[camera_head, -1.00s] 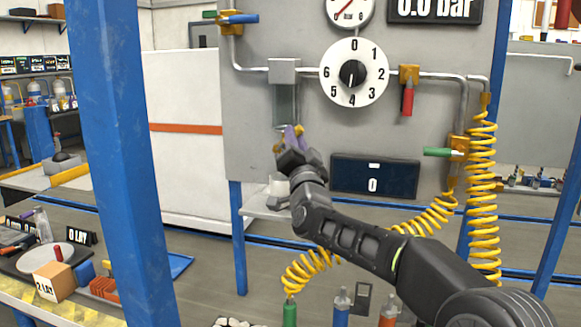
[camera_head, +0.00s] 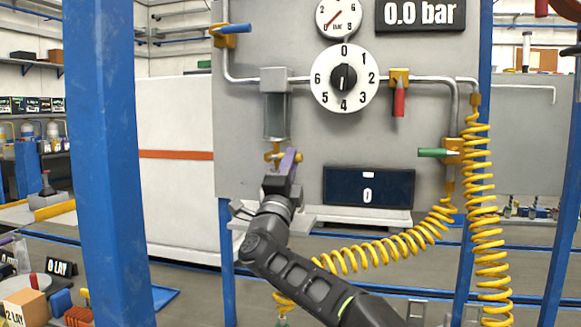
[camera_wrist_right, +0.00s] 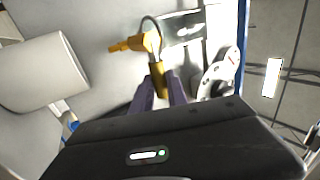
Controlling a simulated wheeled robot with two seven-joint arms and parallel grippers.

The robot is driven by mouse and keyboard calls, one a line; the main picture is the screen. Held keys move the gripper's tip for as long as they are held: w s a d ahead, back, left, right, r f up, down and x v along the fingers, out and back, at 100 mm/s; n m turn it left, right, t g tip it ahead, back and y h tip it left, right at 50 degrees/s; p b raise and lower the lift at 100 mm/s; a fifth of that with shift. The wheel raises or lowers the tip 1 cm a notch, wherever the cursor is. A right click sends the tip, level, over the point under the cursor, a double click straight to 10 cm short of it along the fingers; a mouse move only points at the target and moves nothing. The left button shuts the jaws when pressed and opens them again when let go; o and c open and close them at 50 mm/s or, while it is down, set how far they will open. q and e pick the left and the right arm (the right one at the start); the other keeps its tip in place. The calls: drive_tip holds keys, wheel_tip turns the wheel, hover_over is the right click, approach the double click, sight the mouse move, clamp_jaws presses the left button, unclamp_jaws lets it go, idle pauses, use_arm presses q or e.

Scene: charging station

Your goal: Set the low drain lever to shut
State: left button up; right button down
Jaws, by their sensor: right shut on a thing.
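The low drain valve (camera_head: 273,150) is a small yellow fitting under the clear bowl (camera_head: 276,118) on the grey panel. My right gripper (camera_head: 291,160), with purple fingers, is at this valve, just below the bowl. In the right wrist view the yellow lever (camera_wrist_right: 159,76) runs down between the two purple fingers of my right gripper (camera_wrist_right: 158,92), which is shut on it. The yellow valve body (camera_wrist_right: 130,44) shows beyond it. The lever's lower end is hidden by the gripper. My left gripper is not in view.
The dial (camera_head: 344,77), a red-handled valve (camera_head: 399,95) and a green-handled valve (camera_head: 440,153) are on the panel to the right. A blue-handled valve (camera_head: 232,30) is at upper left. A yellow coiled hose (camera_head: 478,200) hangs at right. A blue post (camera_head: 100,160) stands at left.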

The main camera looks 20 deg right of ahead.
drive_tip(key=shift+f, duration=0.1)
idle(0.3)
drive_tip(key=c, duration=1.3)
unclamp_jaws()
drive_tip(key=b+v, duration=0.1)
drive_tip(key=v, duration=0.6)
drive_tip(key=shift+s+a+f, duration=0.2)
drive_tip(key=shift+s, duration=0.1)
